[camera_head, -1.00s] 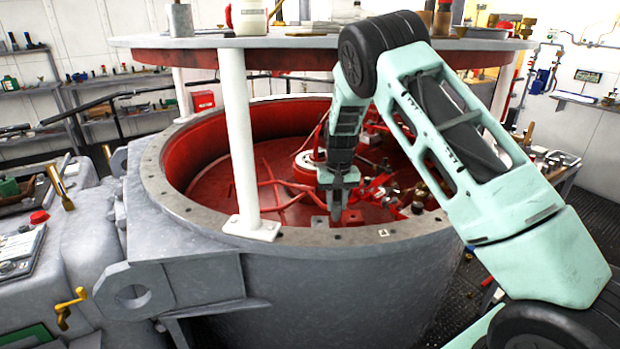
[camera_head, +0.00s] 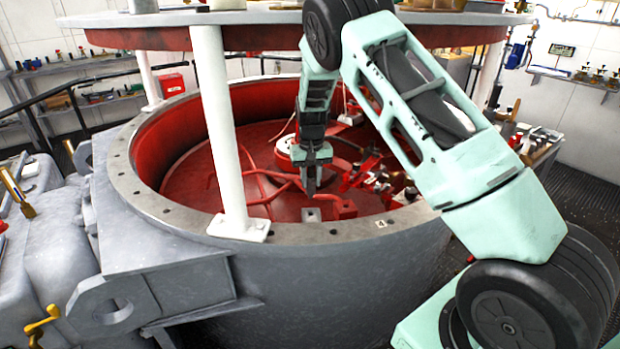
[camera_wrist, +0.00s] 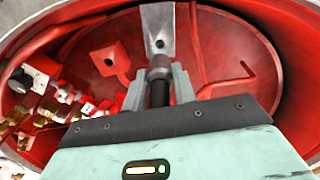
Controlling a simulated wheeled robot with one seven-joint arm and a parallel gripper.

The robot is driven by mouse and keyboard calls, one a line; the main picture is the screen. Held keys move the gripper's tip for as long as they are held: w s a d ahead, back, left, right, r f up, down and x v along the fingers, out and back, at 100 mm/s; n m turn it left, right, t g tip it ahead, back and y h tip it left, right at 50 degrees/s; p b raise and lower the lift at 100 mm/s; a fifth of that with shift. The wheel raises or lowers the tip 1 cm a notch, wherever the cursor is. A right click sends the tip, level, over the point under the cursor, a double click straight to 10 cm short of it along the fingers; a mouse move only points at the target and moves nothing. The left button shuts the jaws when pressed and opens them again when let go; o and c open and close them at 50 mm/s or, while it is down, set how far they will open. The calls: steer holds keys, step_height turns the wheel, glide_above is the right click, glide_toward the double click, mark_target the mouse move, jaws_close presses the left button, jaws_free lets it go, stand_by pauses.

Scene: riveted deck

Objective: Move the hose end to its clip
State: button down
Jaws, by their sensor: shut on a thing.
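My gripper (camera_head: 311,188) reaches down inside the large grey drum with a red interior. In the wrist view its grey fingers (camera_wrist: 160,88) are shut on a dark cylindrical piece with a brownish collar (camera_wrist: 159,68), which appears to be the hose end. Just beyond the fingertips is a grey plate with a dark hole (camera_wrist: 160,20); a small grey bracket with a hole (camera_head: 311,214) shows below the gripper in the head view. I cannot tell for certain whether this is the clip, or whether the held piece touches it. The rest of the hose is not clearly seen.
The drum's grey rim (camera_head: 180,215) and a white post (camera_head: 213,120) stand near my arm. A round tabletop (camera_head: 250,18) lies overhead. A red bracket (camera_head: 341,208) and a cluster of fittings (camera_head: 375,178) are close by. The red floor (camera_head: 200,180) at left is mostly open.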

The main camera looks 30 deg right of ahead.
mark_target(311, 193)
steer(key=shift+f+b, duration=1.7)
steer(key=shift+f, duration=0.85)
steer(key=shift+s+p, duration=0.15)
steer(key=shift+p, duration=0.2)
steer(key=shift+f+b, duration=0.7)
steer(key=shift+f, duration=0.7)
steer(key=c, duration=1)
jaws_free()
steer(key=shift+c, duration=0.2)
steer(key=r, duration=0.7)
steer(key=r+b, duration=0.1)
steer(key=r, duration=0.3)
steer(key=shift+w+r, duration=0.15)
steer(key=shift+w, duration=0.1)
steer(key=shift+r, duration=0.35)
